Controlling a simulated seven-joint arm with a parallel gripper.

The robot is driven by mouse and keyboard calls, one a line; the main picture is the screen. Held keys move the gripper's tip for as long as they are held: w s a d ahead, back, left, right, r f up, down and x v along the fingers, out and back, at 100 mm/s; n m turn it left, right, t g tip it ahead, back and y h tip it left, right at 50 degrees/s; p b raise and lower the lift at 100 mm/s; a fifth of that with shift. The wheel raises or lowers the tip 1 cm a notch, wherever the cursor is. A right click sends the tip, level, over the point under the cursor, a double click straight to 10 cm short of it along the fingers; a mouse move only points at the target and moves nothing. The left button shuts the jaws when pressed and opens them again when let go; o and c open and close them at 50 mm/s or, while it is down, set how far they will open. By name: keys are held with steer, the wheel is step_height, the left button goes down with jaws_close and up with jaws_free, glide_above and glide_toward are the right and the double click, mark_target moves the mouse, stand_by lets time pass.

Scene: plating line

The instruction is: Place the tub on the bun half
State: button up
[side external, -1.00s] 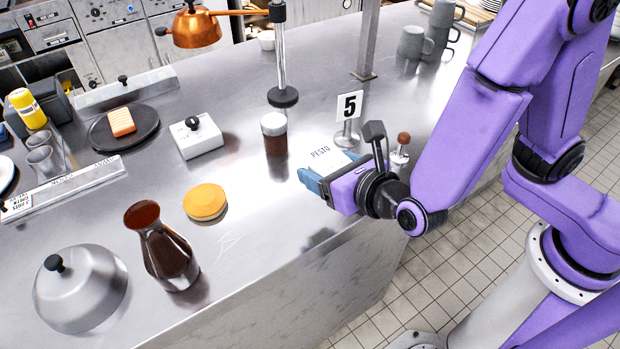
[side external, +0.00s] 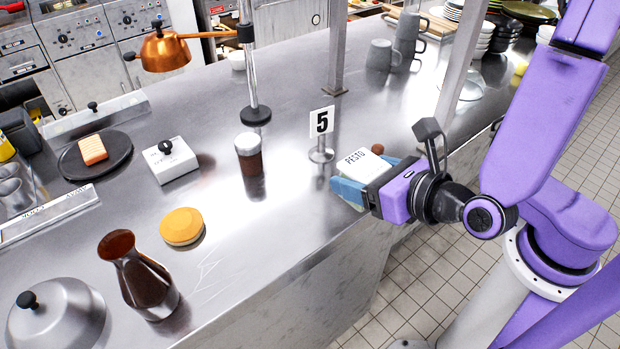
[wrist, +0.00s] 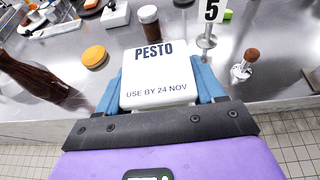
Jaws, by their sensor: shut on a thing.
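The tub (side external: 362,163) is a white squarish container with a lid marked PESTO; in the wrist view its lid (wrist: 158,75) also reads USE BY 24 NOV. My gripper (side external: 366,178) is shut on it, with blue fingers on two opposite sides. It looks held above the counter, near the front edge; its underside is hidden. The bun half (side external: 182,226) is a round golden piece lying on the counter, well to the left of my gripper. It shows in the wrist view (wrist: 95,56) left of the tub, apart from it. Nothing is on top of it.
A dark bottle (side external: 139,277) and a metal dome (side external: 56,318) stand near the bun half. A dark-filled jar (side external: 249,155) and a number 5 sign (side external: 321,123) stand behind. A white switch box (side external: 171,160) sits farther left. Counter between tub and bun half is clear.

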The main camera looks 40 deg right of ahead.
steer(key=w+a, duration=0.6)
steer(key=a, duration=0.4)
glide_above(180, 220)
step_height(180, 220, down, 6)
steer(key=shift+s+d+f, duration=0.15)
steer(key=shift+f, duration=0.2)
steer(key=shift+w+f, duration=0.2)
steer(key=shift+f, duration=1.45)
steer(key=shift+f, duration=0.1)
